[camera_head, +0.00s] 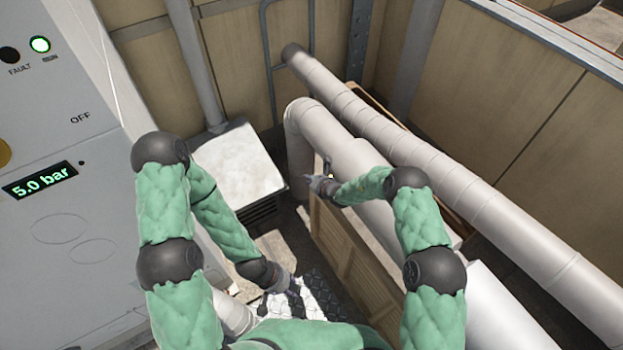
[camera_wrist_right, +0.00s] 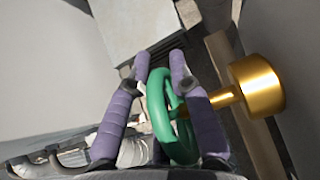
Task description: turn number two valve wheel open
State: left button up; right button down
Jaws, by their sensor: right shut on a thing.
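A green valve wheel (camera_wrist_right: 157,105) shows in the right wrist view, on a gold stem that runs right to a round gold valve body (camera_wrist_right: 259,84). My right gripper (camera_wrist_right: 160,63) has its two purple fingers on either side of the wheel's rim and is shut on it. No number is readable on the wheel. In the head view my right gripper (camera_head: 318,184) is beside the thick pipe, and the wheel is too small or hidden to make out. My left gripper (camera_head: 293,298) hangs low over the dark patterned floor, its fingers too small to read.
A grey control panel (camera_head: 60,130) at left has a display reading 5.0 bar and a lit green lamp. A white-topped box (camera_head: 240,165) stands at the back.

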jog(key=shift+s+f, duration=0.1)
jog(key=c, duration=1.1)
grip_release()
jog(key=shift+d+r, duration=0.15)
jog(key=shift+r, duration=0.05)
jog(key=v, duration=1.2)
jog(key=shift+f, duration=0.1)
